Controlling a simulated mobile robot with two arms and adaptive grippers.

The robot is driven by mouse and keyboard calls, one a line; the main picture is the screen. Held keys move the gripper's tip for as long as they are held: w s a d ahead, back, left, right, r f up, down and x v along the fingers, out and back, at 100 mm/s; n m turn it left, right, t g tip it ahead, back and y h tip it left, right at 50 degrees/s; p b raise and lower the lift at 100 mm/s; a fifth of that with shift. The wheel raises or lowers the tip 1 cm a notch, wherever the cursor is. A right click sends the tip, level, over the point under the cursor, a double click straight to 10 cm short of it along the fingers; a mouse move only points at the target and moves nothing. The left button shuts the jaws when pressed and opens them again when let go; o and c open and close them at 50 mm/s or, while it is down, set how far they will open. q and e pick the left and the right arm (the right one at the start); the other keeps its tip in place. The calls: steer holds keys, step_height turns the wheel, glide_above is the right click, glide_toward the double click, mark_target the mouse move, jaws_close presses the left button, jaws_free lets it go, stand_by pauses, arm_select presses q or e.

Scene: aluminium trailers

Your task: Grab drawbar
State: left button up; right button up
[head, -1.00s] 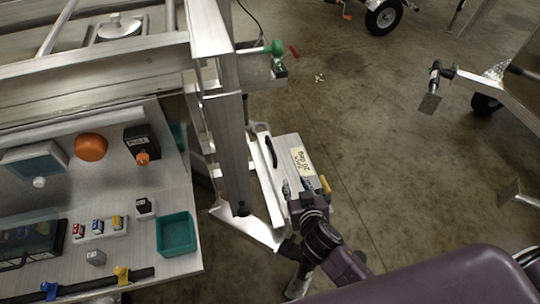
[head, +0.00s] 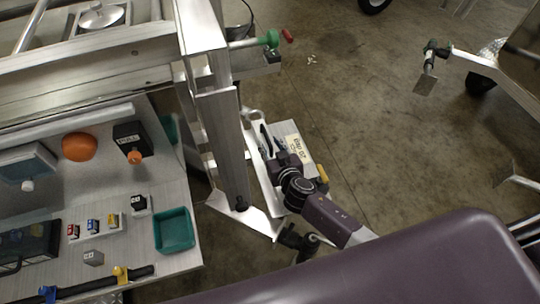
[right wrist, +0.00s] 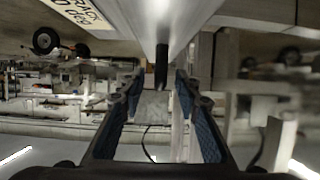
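A slim black bar (head: 266,139), which looks like the drawbar, lies on a pale angled rack (head: 262,178) with a "RACK 20 deg" label. My right gripper (head: 274,154) is over the rack, at the near end of the bar. In the right wrist view the gripper (right wrist: 158,90) is open, its blue-padded fingers apart. A dark rod end (right wrist: 161,66), apparently the same bar, shows between and just beyond the fingertips, under a bright metal face. I cannot tell whether the fingers touch it. My left gripper is not in view.
A tall aluminium trailer post (head: 232,150) stands just left of the rack. A workbench (head: 70,185) with a teal tray (head: 174,230) and an orange dome (head: 79,147) is at the left. A yellow-tipped part (head: 322,173) sits at the rack's right edge.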

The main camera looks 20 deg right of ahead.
jaws_close()
stand_by(0.5)
steer(key=shift+w+r, duration=0.2)
steer(key=shift+r, duration=0.05)
